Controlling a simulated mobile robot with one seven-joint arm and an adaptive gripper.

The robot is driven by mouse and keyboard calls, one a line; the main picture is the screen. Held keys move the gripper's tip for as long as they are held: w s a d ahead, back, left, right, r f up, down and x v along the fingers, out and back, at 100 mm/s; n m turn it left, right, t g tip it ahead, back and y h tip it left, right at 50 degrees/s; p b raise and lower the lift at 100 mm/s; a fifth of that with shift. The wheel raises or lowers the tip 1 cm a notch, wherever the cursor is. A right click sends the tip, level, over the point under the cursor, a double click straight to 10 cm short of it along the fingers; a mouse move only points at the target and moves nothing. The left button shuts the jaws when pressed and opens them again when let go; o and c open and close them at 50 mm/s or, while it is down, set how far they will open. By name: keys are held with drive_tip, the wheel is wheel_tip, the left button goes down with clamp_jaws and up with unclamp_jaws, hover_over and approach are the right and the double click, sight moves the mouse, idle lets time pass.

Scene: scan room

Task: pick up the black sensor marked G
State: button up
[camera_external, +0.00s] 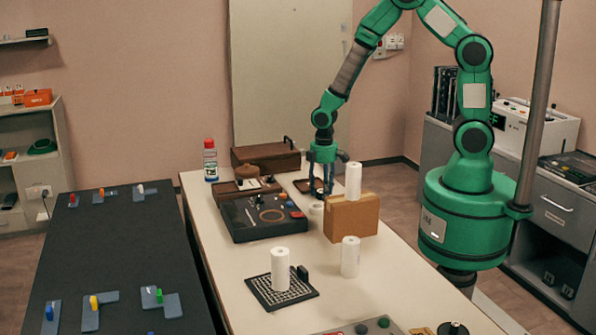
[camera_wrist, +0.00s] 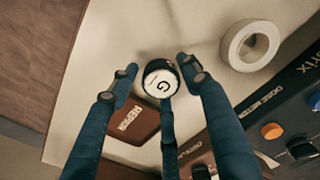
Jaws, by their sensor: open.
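The black sensor (camera_wrist: 160,80) has a white round top marked G and stands on the pale table, in the upper middle of the wrist view. My gripper (camera_external: 322,188) is open and low over the table's far part in the external view. In the wrist view its blue fingers lie around the sensor: one to the left, one to the right, one below. Gaps show at the left and right fingers; whether the lower one touches it I cannot tell. I cannot make out the sensor in the external view, where my gripper is in front of that spot.
A white tape roll (camera_wrist: 250,45) lies right of the sensor, with a brown REPAIR plate (camera_wrist: 133,117) beside it. A black kit case (camera_external: 263,230) and a cardboard box (camera_external: 340,222) with a white cylinder on top are close by.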

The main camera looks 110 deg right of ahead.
idle(0.3)
drive_tip(key=c, duration=1)
drive_tip(key=shift+r, duration=0.15)
drive_tip(key=shift+r+p, duration=0.3)
drive_tip(key=shift+r, duration=0.35)
wheel_tip(320, 180, up, 2)
drive_tip(key=shift+r+p, duration=0.2)
drive_tip(key=shift+p, duration=0.2)
drive_tip(key=s+a, duration=0.3)
drive_tip(key=s, duration=0.1)
drive_tip(key=s+a+p, duration=0.1)
drive_tip(key=s+a, duration=0.2)
drive_tip(key=s, duration=0.1)
drive_tip(key=s+a+r+p, duration=0.1)
drive_tip(key=s+a, duration=0.2)
drive_tip(key=s, duration=0.2)
drive_tip(key=shift+a, duration=0.15)
